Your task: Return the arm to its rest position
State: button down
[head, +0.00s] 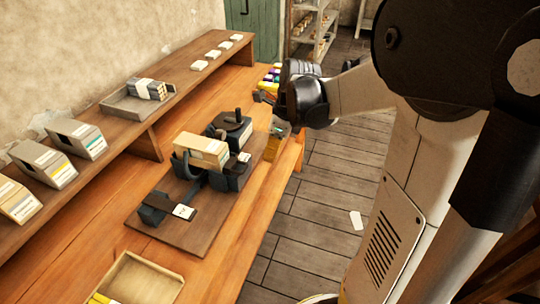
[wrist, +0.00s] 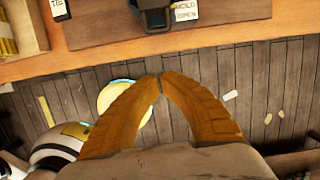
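My arm reaches in from the right of the head view, with its dark wrist (head: 305,98) beside the bench's right edge. In the wrist view my gripper (wrist: 160,77) has its two orange-brown fingers meeting at the tips, with nothing visible between them. The fingers show against the plank floor, just off the bench edge. The press, with its dark handwheel (head: 232,121), stands on a brown board (head: 205,230) on the bench. A cream block (head: 201,150) sits at the press. Contact between my gripper and the press is not seen.
The wooden bench (head: 95,262) runs along the wall, with a raised shelf (head: 105,165) holding boxes and a grey tray (head: 125,104). A wooden tray (head: 143,281) stands at the front. Colourful items (head: 270,75) lie at the far end. Plank floor is open right of the bench.

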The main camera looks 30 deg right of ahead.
dwell(0.3)
jog(key=s+a+r+n+t, duration=0.1)
jog(key=s+a+n, duration=0.3)
jog(key=n, duration=0.5)
jog(key=s+a+r+n+t+h, duration=0.1)
jog(key=a+n, duration=0.4)
jog(key=n, duration=0.5)
jog(key=s+a+r+n+t, duration=0.3)
jog(key=s+n, duration=0.3)
jog(key=n, duration=0.3)
jog(key=shift+s+a+r+h, duration=0.35)
jog(key=shift+a+r+h, duration=0.05)
jog(key=shift+a+r, duration=0.5)
